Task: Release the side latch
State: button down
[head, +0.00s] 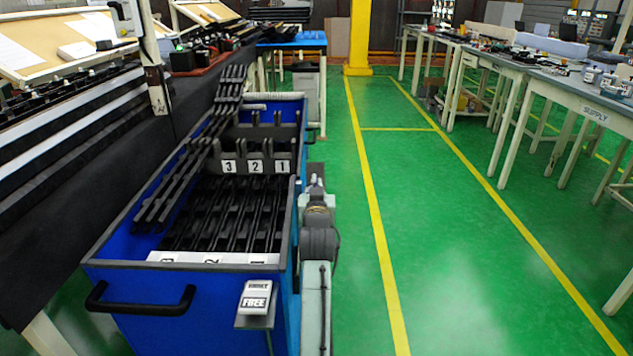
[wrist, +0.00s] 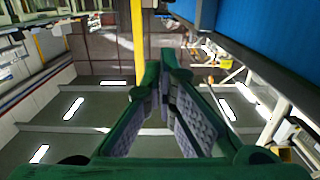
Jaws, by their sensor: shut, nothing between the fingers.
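The blue cart (head: 190,308) stands left of centre in the head view, with a black handle on its front. A bracket at its front right carries a white tag (head: 256,297) reading "FREE" on its lower part. I cannot make out a side latch; my arm runs along the cart's right side and hides part of it. My gripper (wrist: 163,66) shows in the wrist view with its green fingers together and nothing between them. A blue surface (wrist: 275,35) fills the upper right there, apart from the fingers. In the head view the fingers are not clear.
Black trim strips (head: 185,185) lie in and across the cart, near a divider labelled 3, 2, 1 (head: 255,150). A dark bench (head: 90,195) stands close on the left. Green floor (head: 455,260) is clear to the right, up to the supply tables (head: 590,92).

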jog(key=w+f+p, duration=0.2)
jog(key=w+f, duration=0.2)
jog(key=w, duration=0.5)
jog(key=shift+w+f, duration=0.2)
jog(key=shift+w, duration=0.05)
jog(key=shift+p, duration=0.6)
jog(key=shift+w+f+g, duration=0.1)
jog(key=shift+g, duration=0.3)
